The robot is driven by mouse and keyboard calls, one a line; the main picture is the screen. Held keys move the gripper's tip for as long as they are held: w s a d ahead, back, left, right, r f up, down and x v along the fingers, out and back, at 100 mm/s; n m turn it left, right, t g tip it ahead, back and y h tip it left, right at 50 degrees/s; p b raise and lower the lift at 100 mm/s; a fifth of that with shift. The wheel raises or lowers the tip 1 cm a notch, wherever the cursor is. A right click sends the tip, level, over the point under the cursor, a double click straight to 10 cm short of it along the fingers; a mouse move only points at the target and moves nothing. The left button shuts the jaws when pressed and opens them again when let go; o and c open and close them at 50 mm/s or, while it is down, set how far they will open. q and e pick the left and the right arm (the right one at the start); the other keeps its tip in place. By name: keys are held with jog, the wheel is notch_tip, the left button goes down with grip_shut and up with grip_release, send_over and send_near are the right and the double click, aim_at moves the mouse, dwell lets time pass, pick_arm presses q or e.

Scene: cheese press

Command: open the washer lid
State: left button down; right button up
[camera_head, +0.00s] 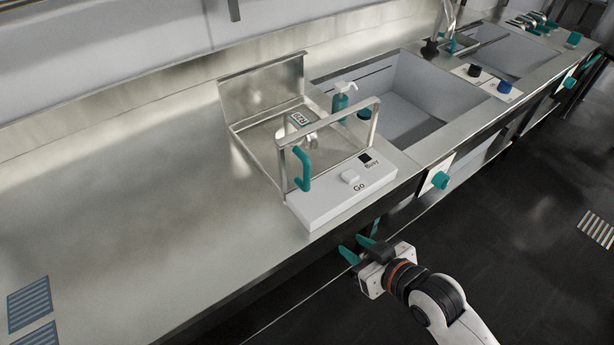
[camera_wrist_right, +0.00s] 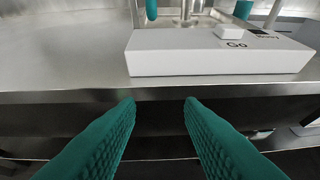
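The washer stands on the steel counter, with a white front panel (camera_head: 325,205) bearing a Go button (camera_head: 350,177) and a Busy square. Its metal frame (camera_head: 330,122) has a teal handle (camera_head: 302,170) at the front left. A steel panel (camera_head: 262,88) stands upright at its back. The panel shows close in the right wrist view (camera_wrist_right: 215,62), with the lower tip of the teal handle (camera_wrist_right: 151,10) at the top. My right gripper (camera_head: 356,249) is open and empty, in front of and below the counter edge, apart from the washer. My left gripper is out of view.
The steel counter (camera_head: 120,190) is clear left of the washer. A soap bottle (camera_head: 341,98) stands behind the washer's frame. A sink (camera_head: 405,95) lies to the right, with a teal knob (camera_head: 440,180) on the counter front. Dark floor is open in front.

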aim_at(307, 188)
jog(key=w+a+r+n+t+y, duration=0.1)
jog(key=w+r+n+t+y, duration=0.15)
jog(key=w+r+y, duration=0.45)
jog(key=shift+h, duration=0.3)
jog(key=x, duration=0.3)
jog(key=s+a+p+x, duration=0.1)
jog(key=x, duration=0.6)
jog(key=shift+a+r, duration=0.2)
jog(key=shift+a, duration=0.25)
jog(key=shift+c, duration=0.5)
grip_shut()
